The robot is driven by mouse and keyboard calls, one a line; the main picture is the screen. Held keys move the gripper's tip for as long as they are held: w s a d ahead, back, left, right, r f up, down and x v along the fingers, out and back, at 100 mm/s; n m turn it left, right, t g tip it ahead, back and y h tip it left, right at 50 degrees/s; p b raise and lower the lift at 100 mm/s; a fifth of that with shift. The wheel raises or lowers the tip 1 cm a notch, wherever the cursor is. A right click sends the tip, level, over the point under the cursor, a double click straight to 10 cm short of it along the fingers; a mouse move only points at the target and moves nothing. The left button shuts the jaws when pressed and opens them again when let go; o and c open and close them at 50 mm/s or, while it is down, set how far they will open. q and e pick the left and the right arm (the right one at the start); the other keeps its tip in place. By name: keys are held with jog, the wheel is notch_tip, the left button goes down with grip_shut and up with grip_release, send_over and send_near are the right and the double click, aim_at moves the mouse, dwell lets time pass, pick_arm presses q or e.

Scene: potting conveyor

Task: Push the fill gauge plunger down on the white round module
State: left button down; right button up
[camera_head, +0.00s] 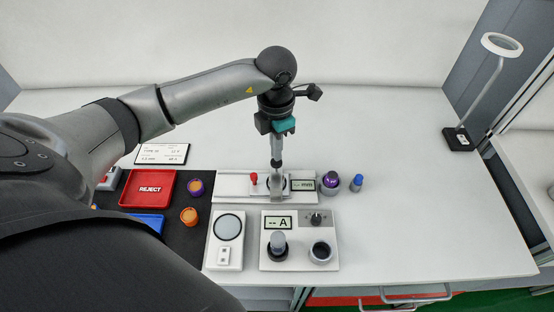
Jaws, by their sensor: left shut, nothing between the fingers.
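My left gripper (277,162) points straight down, shut and empty, over the middle of a long white fixture (232,188). Its tip is right at a small pale round part (278,185) on this fixture, which may be the white round module. The gripper covers much of it, so I cannot make out a plunger or tell whether the tip touches. A red knob (254,179) stands just left of the tip, and a small display (302,184) sits to its right. My right gripper is not in view.
Purple (330,181) and blue (357,182) pieces stand to the right. A red REJECT tray (149,188) lies left. The table's right side is clear up to the lamp (459,139).

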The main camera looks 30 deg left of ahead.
pick_arm(q)
jog(key=shift+f+b, duration=1.2)
jog(key=shift+f, duration=0.2)
dwell(0.4)
dwell(0.6)
jog(key=shift+r+p, duration=3.05)
jog(key=shift+r, duration=1)
